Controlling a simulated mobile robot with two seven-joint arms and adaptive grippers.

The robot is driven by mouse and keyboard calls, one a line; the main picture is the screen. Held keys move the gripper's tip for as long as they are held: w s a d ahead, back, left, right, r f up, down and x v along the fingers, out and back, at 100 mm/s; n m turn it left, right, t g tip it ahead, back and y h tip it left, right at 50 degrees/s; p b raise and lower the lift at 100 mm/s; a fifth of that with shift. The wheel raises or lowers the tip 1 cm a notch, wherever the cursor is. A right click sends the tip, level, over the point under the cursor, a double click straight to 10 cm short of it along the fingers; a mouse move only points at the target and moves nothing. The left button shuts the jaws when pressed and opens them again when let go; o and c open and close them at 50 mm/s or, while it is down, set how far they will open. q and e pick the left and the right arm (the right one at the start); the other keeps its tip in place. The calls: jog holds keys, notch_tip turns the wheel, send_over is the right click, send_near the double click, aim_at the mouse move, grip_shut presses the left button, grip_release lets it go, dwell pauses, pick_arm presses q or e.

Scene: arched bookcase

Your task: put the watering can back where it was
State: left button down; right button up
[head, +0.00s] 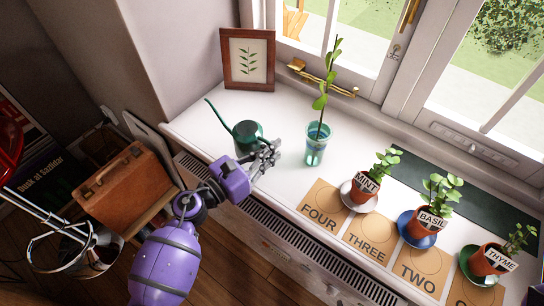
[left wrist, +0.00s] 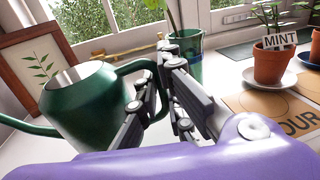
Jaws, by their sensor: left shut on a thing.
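The dark green watering can (head: 246,132) is at the left part of the white windowsill, in front of the framed leaf picture. Its long thin spout points left. My left gripper (head: 268,153) is at its right side, shut on the can's handle. In the left wrist view the can's body (left wrist: 88,108) fills the left side, and its looped handle runs between the fingers of the gripper (left wrist: 155,92). The can's base is hidden there, so I cannot tell whether it touches the sill. My right gripper is not in view.
A glass with a tall cutting (head: 315,146) stands just right of the gripper. The framed picture (head: 247,62) is behind the can. Potted mint (head: 361,188), basil (head: 424,224) and thyme (head: 490,262) stand farther right by numbered cards (head: 322,206). The sill (head: 205,135) is bare near the spout.

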pick_arm(q)
jog(key=f, duration=0.1)
jog(key=w+f, duration=0.1)
jog(key=f, duration=0.1)
jog(key=f+b, duration=0.1)
jog(key=shift+w+d+f, duration=0.15)
jog(key=shift+w+d, duration=0.15)
jog(key=shift+d, duration=0.1)
jog(key=shift+f, duration=0.2)
jog(key=shift+f, duration=0.15)
jog(key=c, duration=2.4)
grip_release()
jog(key=shift+f, duration=0.2)
jog(key=o, duration=0.5)
jog(key=shift+r, duration=0.1)
